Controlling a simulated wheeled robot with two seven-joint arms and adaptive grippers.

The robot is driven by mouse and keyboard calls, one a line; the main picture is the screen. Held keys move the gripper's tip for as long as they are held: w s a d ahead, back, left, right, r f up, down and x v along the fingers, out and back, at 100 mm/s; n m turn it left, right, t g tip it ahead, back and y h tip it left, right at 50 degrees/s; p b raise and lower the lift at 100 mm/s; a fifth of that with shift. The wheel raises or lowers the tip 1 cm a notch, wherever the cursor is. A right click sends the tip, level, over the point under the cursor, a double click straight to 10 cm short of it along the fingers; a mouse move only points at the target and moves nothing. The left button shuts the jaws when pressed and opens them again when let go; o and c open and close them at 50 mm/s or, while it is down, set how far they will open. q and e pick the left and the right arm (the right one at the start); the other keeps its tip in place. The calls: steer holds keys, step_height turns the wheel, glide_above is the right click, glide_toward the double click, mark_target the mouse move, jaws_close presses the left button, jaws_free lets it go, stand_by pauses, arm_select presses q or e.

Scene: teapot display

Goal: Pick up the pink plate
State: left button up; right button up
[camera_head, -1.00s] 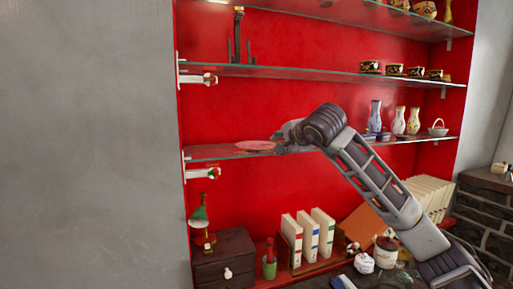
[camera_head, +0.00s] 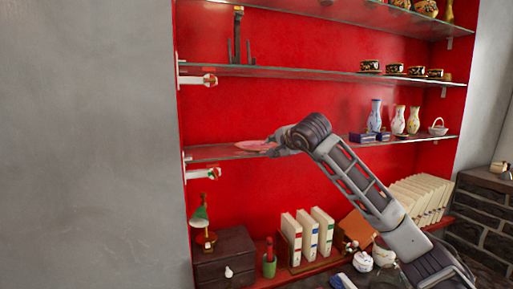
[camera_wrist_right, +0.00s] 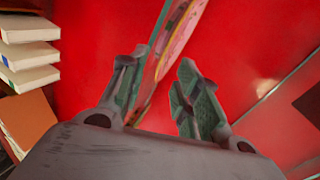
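The pink plate (camera_head: 250,145) lies on the left part of the middle glass shelf (camera_head: 205,154) in the head view. My right gripper (camera_head: 272,145) is at the plate's right edge, small and partly hidden by its own wrist there. In the right wrist view, my right gripper (camera_wrist_right: 160,85) has its two fingers apart. The pink plate (camera_wrist_right: 183,32) shows nearly edge-on beyond the fingertips, and its rim runs down into the gap, closer to the left finger. I cannot tell whether a finger touches it. My left gripper is not in view.
Blue and white vases (camera_head: 399,120) and a small basket (camera_head: 437,128) stand at the right of the same shelf. Another glass shelf (camera_head: 300,73) is above. White books (camera_head: 308,235) and a dark drawer box (camera_head: 225,258) are below. The shelf between plate and vases is largely clear.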

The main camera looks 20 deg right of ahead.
steer(key=x, duration=0.3)
steer(key=shift+w+p, duration=0.1)
steer(key=shift+p, duration=0.3)
jaws_close()
